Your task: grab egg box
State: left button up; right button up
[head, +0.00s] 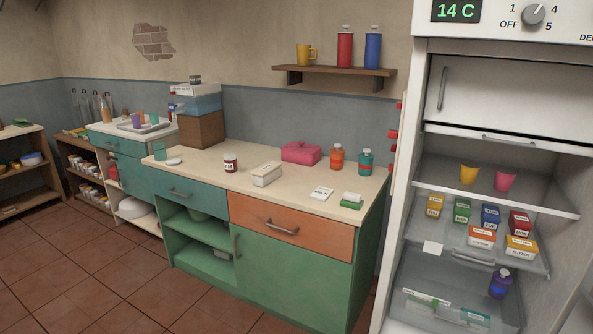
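Neither of my grippers shows in the head view. I cannot tell for certain which thing is the egg box, as no label reads as eggs at this size. A pink lidded box (301,153) sits on the counter toward the back wall. A smaller cream box (266,174) with a lid lies in front of it, to the left. In the open fridge, several small labelled boxes stand on a shelf, among them an orange-and-white box (481,237) and a yellow box (521,246).
The counter (215,167) also holds a dark red jar (231,163), an orange bottle (337,157) and a teal bottle (365,162). The fridge's yellow cup (468,174) and pink cup (505,180) stand on an upper shelf. The tiled floor (110,270) in front is clear.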

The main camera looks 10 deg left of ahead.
aim_at(263, 175)
jog(key=i+j+z, duration=0.1)
jog(key=j, duration=0.3)
jog(key=i+j, duration=0.25)
jog(key=j, duration=0.15)
jog(key=i+j+z, duration=0.15)
jog(key=j, duration=0.25)
jog(key=i+j+z, duration=0.1)
jog(key=j, duration=0.3)
jog(key=i+j+z, duration=0.1)
jog(key=j, duration=0.35)
jog(key=i+j, duration=0.2)
jog(key=j, duration=0.25)
jog(key=z, duration=0.05)
